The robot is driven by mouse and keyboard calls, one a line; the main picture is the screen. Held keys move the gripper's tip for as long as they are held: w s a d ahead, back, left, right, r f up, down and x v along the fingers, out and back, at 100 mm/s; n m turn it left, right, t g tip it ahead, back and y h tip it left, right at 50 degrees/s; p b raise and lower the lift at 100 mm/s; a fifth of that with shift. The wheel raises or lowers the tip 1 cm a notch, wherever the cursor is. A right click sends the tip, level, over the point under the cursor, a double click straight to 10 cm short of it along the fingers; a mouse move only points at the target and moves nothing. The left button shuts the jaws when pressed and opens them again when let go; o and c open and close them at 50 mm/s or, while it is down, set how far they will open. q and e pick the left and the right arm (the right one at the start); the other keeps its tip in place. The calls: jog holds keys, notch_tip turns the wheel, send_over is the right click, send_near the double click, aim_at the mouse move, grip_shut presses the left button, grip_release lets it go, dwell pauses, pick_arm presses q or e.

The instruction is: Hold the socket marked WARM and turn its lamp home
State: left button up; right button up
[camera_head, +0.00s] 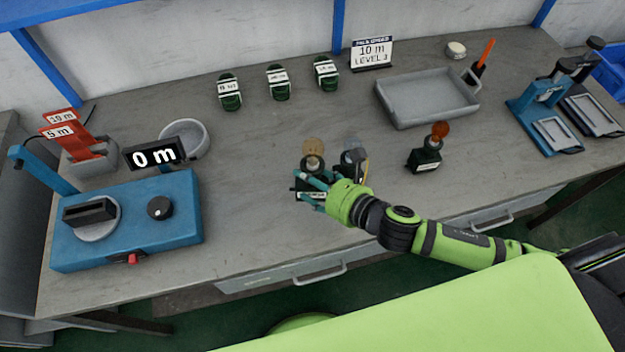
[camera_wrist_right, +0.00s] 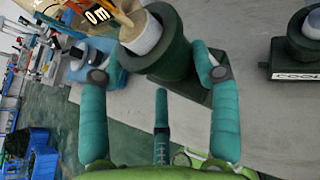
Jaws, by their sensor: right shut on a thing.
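A dark green socket with a grey-white collar stands on the bench at the middle front; in the right wrist view its round body (camera_wrist_right: 172,55) is between my fingers. Its amber lamp (camera_head: 313,148) is on top; in the wrist view the lamp is cut by the top edge and its collar (camera_wrist_right: 142,34) leans up-left. I cannot tell how deeply the lamp sits. My right gripper (camera_head: 311,188) is shut on this socket from the front. The label is too hidden to read. Just right stands a socket with a pale blue lamp (camera_head: 354,153); its label (camera_wrist_right: 297,76) reads COOL. My left gripper is not in view.
A third socket (camera_head: 425,159) with an orange-red lamp stands farther right. A grey tray (camera_head: 428,121) lies behind. A blue device (camera_head: 128,224) with a dial and a "0 m" display (camera_head: 154,155) is at left. Several green labelled items line the back. The bench between is clear.

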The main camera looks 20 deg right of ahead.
jog(key=w+a+p, duration=0.2)
jog(key=w+a, duration=0.3)
jog(key=a, duration=0.5)
jog(key=shift+w+a, duration=0.15)
jog(key=shift+a, duration=0.2)
dwell(1.3)
jog(key=shift+f+b, duration=3.45)
jog(key=shift+f, duration=1.65)
jog(key=shift+f, duration=0.15)
